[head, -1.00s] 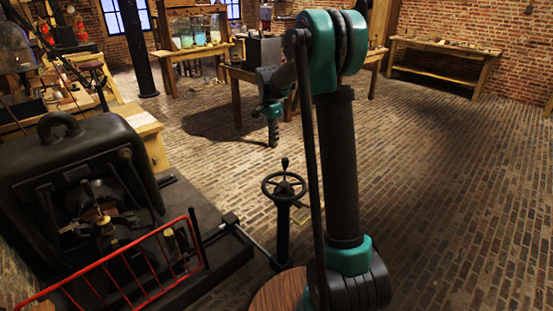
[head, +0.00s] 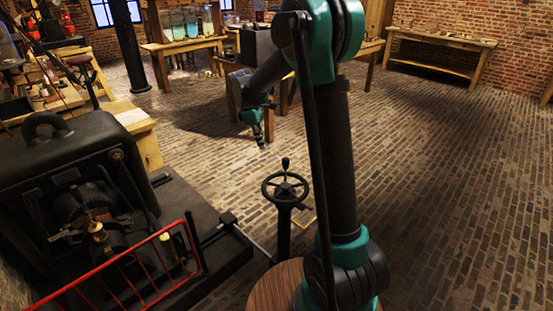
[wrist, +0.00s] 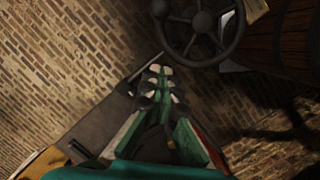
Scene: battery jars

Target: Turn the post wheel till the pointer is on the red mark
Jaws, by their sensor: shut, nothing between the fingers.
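The post wheel (head: 285,187) is a dark spoked handwheel lying roughly flat on top of a dark post (head: 284,232). A knob (head: 285,163) stands up from its far rim. My gripper (head: 262,141) hangs beyond the wheel and a little to its left in the head view, apart from it. In the wrist view the green fingers (wrist: 160,70) are together and empty, and the wheel (wrist: 227,37) shows past their tips, at the top right. I cannot make out the pointer or the red mark in either view.
A black machine (head: 75,175) on a dark base fills the left, with a red railing (head: 110,266) in front. A wooden table (head: 226,88) stands behind my gripper. A long bench (head: 440,45) is at the back right. The brick floor right of my arm is clear.

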